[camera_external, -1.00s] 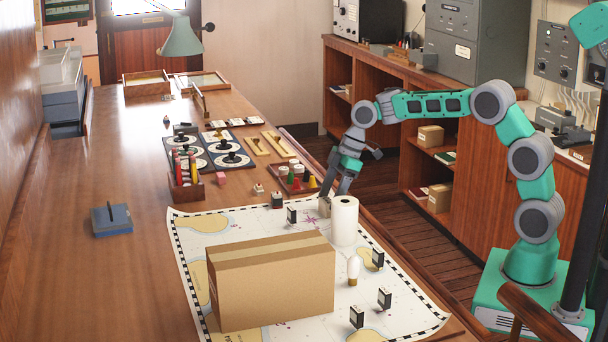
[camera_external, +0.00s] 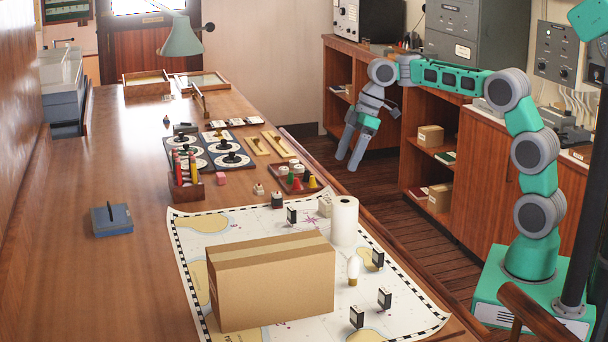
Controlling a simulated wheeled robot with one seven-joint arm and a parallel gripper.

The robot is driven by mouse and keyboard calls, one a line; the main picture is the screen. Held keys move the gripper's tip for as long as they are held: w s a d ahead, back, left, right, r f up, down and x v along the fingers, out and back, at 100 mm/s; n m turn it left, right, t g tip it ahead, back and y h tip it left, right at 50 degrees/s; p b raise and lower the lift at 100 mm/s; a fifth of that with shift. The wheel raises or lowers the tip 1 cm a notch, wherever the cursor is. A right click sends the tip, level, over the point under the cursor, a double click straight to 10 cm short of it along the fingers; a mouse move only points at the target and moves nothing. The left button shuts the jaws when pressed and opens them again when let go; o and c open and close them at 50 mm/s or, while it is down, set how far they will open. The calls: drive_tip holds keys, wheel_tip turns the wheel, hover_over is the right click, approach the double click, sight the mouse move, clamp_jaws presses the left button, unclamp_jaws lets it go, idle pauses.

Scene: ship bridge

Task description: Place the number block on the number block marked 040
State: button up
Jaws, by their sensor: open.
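A small pale beige block (camera_external: 324,207) stands on the chart behind the white paper roll, which partly hides it. It may be a number block; no digits are legible, so I cannot tell which block is marked 040, or whether this is one block or two stacked. My gripper (camera_external: 355,163) is open and empty, pointing down, above and to the right of the beige block and apart from it. Small black-and-white upright pieces stand on the chart, one (camera_external: 292,215) left of the beige block and others (camera_external: 377,259) nearer the front.
A cardboard box (camera_external: 270,282) covers much of the chart (camera_external: 405,290). The white roll (camera_external: 344,221) and a bulb (camera_external: 354,270) stand beside it. A tray of coloured pieces (camera_external: 316,188) lies behind the beige block. The table's left side is mostly clear.

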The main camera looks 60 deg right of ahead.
drive_tip(key=s+a+f+m+h, duration=0.1)
drive_tip(key=s+a+f+m, duration=0.15)
drive_tip(key=s, duration=0.55)
drive_tip(key=s+a+f+m+h, duration=0.1)
drive_tip(key=s+a+m, duration=0.2)
drive_tip(key=s, duration=0.5)
drive_tip(key=s+d+f+m+h, duration=0.1)
drive_tip(key=s+d+f+m, duration=0.1)
drive_tip(key=s+f, duration=0.4)
drive_tip(key=s+m, duration=0.1)
drive_tip(key=s, duration=0.2)
drive_tip(key=shift+s+d, duration=0.15)
